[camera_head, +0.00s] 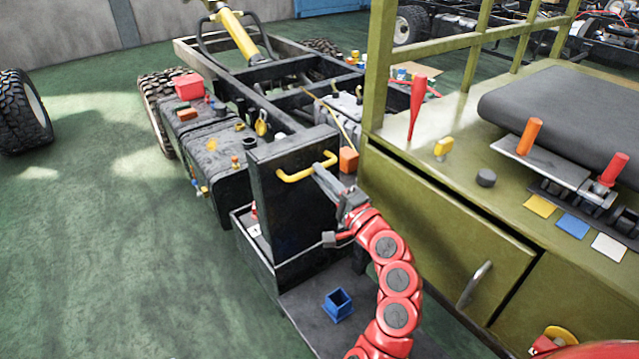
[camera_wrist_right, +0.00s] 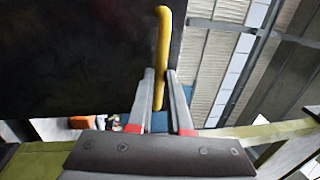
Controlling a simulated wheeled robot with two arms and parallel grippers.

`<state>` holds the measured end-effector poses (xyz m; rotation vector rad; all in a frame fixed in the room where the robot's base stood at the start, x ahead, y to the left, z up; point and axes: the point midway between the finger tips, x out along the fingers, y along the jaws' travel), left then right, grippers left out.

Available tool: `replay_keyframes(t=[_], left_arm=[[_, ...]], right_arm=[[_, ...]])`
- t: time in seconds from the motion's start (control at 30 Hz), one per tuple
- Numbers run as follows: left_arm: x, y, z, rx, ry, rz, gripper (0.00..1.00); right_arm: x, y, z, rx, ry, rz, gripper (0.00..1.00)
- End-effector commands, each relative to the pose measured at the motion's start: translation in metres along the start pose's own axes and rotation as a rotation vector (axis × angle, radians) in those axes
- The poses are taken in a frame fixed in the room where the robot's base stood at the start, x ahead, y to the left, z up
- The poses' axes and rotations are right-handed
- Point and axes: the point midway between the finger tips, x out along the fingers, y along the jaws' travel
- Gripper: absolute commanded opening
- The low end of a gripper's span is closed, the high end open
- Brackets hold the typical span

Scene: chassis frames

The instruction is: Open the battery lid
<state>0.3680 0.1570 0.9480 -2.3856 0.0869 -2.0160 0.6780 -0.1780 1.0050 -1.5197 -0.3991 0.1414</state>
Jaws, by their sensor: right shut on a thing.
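The battery lid (camera_head: 290,205) is a dark, thick panel standing raised and roughly upright on the battery box (camera_head: 252,250) at the side of the chassis. Its yellow bar handle (camera_head: 300,173) is at the panel's upper edge. My right gripper (camera_head: 322,172) is shut on this handle. In the right wrist view, the yellow handle (camera_wrist_right: 163,40) runs between the two grey fingers (camera_wrist_right: 160,78), beside the dark lid face (camera_wrist_right: 75,55). The inside of the box is mostly hidden by the lid and arm. My left gripper is not in view.
A blue open cup (camera_head: 338,304) stands on the dark step below the box. The green vehicle body (camera_head: 440,225) is close on the right. An orange block (camera_head: 348,159) sits behind the handle. Green floor (camera_head: 110,260) at the left is clear.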

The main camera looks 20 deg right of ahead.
Motion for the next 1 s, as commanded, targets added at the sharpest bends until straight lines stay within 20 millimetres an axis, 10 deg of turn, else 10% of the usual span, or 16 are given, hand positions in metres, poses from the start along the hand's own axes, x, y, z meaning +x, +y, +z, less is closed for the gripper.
replay_keyframes(t=[0.4, 0.43, 0.6, 1.0], left_arm=[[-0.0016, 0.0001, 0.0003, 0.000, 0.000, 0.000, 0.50], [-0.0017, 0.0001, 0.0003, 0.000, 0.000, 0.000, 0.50], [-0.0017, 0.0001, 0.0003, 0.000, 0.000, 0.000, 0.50], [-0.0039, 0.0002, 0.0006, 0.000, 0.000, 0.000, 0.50]], right_arm=[[-0.0008, -0.0007, 0.0008, 0.001, -0.002, -0.007, 0.00], [-0.0008, -0.0006, 0.0008, 0.001, -0.002, -0.007, 0.19], [-0.0007, 0.0000, 0.0008, 0.001, -0.002, -0.006, 0.47], [-0.0097, 0.0009, 0.0002, 0.001, -0.001, -0.006, 0.47]])
